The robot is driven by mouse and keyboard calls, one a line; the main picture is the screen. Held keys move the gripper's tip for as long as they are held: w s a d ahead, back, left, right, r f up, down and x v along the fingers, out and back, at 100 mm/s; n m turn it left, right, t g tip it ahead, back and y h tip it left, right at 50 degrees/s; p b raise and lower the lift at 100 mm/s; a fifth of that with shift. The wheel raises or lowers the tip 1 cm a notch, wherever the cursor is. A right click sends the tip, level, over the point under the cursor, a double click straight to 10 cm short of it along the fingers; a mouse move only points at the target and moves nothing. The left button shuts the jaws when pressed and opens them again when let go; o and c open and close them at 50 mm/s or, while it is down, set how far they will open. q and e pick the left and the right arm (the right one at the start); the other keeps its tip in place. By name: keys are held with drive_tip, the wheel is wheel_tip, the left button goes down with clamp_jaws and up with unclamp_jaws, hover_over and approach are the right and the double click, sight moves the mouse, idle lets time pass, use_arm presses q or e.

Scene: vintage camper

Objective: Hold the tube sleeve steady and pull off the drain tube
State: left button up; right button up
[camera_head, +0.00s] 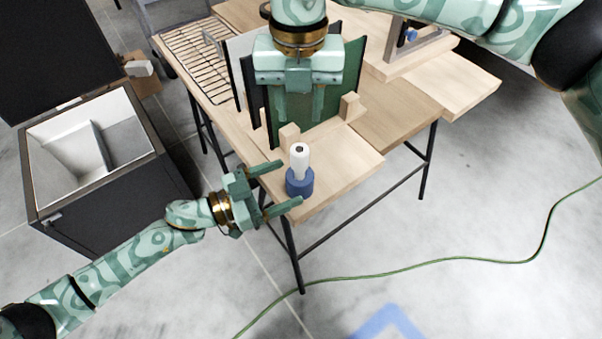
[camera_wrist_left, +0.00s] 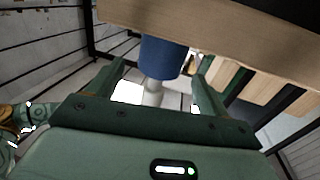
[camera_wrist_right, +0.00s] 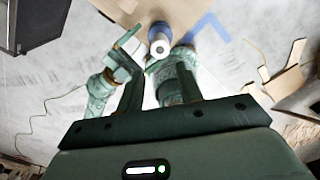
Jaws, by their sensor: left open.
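The blue tube sleeve (camera_head: 299,183) stands upright near the table's front-left corner. The white drain tube (camera_head: 300,157) sticks up out of it, with a dark opening on top. My left gripper (camera_head: 289,184) is open and level, with its fingers reaching toward either side of the sleeve. In the left wrist view the sleeve (camera_wrist_left: 163,57) and tube (camera_wrist_left: 153,92) show between the open fingers. My right gripper (camera_head: 298,118) is open and empty, pointing down above and behind the tube. The right wrist view shows the tube (camera_wrist_right: 160,46) beyond its fingertips.
The wooden table (camera_head: 350,160) carries a rack of upright dark and green boards (camera_head: 340,85) behind the tube, and a wire grid (camera_head: 200,48). A dark open-topped bin (camera_head: 100,205) stands at left. A green cable (camera_head: 440,259) lies on the floor.

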sight(294, 179)
use_arm(q)
drive_tip(key=x, duration=0.5)
drive_tip(key=shift+d, duration=0.1)
drive_tip(key=c, duration=1.1)
use_arm(e)
drive_tip(key=shift+o, duration=0.3)
use_arm(q)
drive_tip(key=shift+c, duration=0.2)
use_arm(e)
drive_tip(key=shift+o, duration=1.3)
drive_tip(key=shift+f, duration=0.35)
wheel_tip(294, 179, down, 3)
drive_tip(key=shift+f+n, duration=0.1)
drive_tip(key=shift+n, duration=0.6)
drive_tip(key=shift+f, duration=3.8)
